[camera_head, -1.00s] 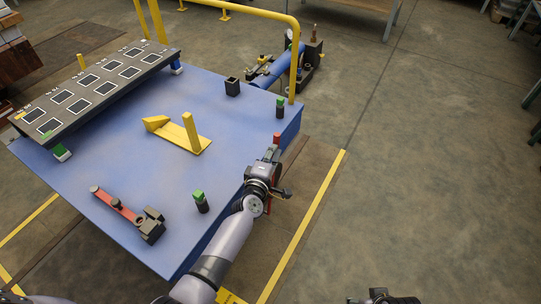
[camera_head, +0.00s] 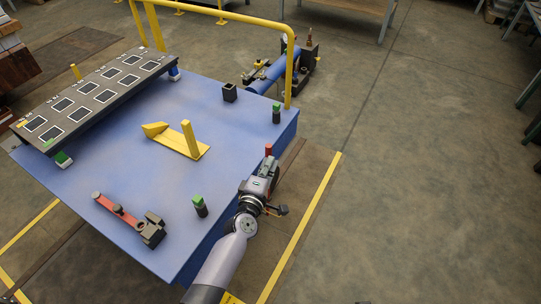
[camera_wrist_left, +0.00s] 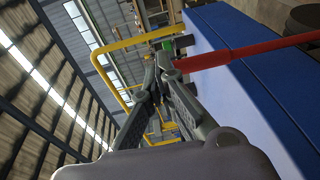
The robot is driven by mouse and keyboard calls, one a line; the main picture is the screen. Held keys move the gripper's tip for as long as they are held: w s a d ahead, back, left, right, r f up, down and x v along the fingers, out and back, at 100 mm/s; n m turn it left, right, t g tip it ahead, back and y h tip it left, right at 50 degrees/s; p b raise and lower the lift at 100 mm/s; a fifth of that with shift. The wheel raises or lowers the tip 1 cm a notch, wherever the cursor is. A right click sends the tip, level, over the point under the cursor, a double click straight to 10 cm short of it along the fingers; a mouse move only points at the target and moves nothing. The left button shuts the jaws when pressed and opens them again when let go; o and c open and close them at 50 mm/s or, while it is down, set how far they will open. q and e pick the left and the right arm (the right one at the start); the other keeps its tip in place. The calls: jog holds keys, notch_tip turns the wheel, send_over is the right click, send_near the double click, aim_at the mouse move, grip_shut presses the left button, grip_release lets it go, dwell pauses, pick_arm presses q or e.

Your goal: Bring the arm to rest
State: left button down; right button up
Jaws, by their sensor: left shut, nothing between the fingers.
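My left arm comes up from the bottom of the head view along the near right edge of the blue table (camera_head: 205,150). My left gripper (camera_head: 268,162) is at that edge, pointing away from the camera. In the left wrist view its fingers (camera_wrist_left: 163,58) are together with nothing between them. A red piece (camera_head: 268,149) shows at the fingertips in the head view. A red rod (camera_wrist_left: 240,52) passes right of the fingertips in the left wrist view; I cannot tell whether it touches them.
Green-topped black posts (camera_head: 200,207) (camera_head: 276,114), a black square cup (camera_head: 230,92), a yellow bracket (camera_head: 178,138) and a red-and-black fixture (camera_head: 130,217) stand on the table. A dark slotted panel (camera_head: 97,92) is at left. A yellow rail (camera_head: 290,65) rises behind.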

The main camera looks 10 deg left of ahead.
pick_arm(q)
jog(key=s+a+f+m+g, duration=0.3)
jog(key=s+f+m+g, duration=0.9)
jog(key=s+f, duration=0.85)
jog(key=s+a+f+m+g+y+p, duration=0.1)
jog(key=s+p, duration=0.4)
jog(key=s, duration=0.5)
jog(key=s+a+f+m+g+p, duration=0.1)
jog(key=s+a+f+m+p, duration=0.2)
jog(key=s+a+p, duration=0.3)
jog(key=s+a+f+m+g+y+p, duration=0.1)
jog(key=s+a+p, duration=0.3)
jog(key=s, duration=1.1)
jog(key=shift+f+m+g+y+p, duration=0.4)
jog(key=shift+m+p, duration=0.3)
jog(key=shift+p, duration=0.35)
pick_arm(e)
jog(key=s+d+f, duration=0.1)
jog(key=s, duration=0.8)
jog(key=s+d+f+g, duration=0.1)
jog(key=s+d+f, duration=0.1)
jog(key=s, duration=0.7)
jog(key=shift+s+f+g, duration=0.2)
jog(key=shift+s+g, duration=0.05)
jog(key=shift+g, duration=0.05)
